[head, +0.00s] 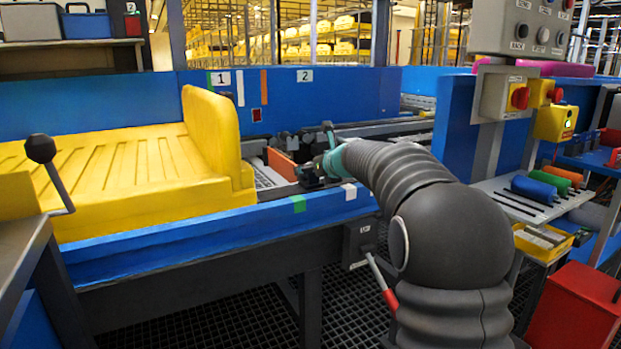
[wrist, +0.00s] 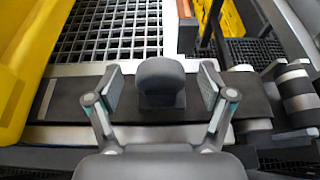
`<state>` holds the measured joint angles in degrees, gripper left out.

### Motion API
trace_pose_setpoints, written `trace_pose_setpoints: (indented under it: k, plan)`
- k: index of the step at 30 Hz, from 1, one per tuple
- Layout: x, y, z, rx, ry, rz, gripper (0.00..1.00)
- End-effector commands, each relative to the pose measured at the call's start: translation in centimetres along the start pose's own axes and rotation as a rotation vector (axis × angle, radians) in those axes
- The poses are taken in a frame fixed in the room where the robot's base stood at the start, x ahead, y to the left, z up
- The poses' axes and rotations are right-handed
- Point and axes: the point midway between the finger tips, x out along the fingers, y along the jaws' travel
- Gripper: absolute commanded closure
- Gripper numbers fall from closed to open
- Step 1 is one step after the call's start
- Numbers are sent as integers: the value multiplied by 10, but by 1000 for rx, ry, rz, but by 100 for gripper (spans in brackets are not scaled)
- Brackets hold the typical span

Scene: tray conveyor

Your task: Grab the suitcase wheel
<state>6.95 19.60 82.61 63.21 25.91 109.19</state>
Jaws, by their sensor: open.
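The suitcase wheel (wrist: 161,82), a dark grey rounded piece on a squarish base, is in the middle of the wrist view. It is on or just above a dark strip (wrist: 60,100) of the conveyor; the contact is not clear. My gripper (wrist: 159,90) is open, with one finger to the left of the wheel and one to the right. A gap shows on both sides, so neither finger appears to touch it. In the head view my gripper (head: 314,172) is low over the conveyor, and I cannot make out the wheel there.
A large yellow tray (head: 220,130) stands close to the left of my gripper. An orange panel (head: 281,164) is just behind it. The blue side rail (head: 240,217) runs along the front. A control post with a red button (head: 520,97) stands to the right.

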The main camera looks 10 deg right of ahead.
Motion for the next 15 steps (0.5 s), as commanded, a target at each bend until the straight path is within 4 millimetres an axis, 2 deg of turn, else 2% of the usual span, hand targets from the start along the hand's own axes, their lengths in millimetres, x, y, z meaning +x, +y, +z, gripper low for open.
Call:
trace_pose_setpoints:
  k: [3, 10, 11, 15]
  plan:
    - [8, 0, 0, 0, 0, 0, 19]
    - [9, 0, 0, 0, 0, -1, 19]
    - [9, 0, 0, 0, 0, -1, 22]
    - [9, 0, 0, 0, 0, -1, 57]
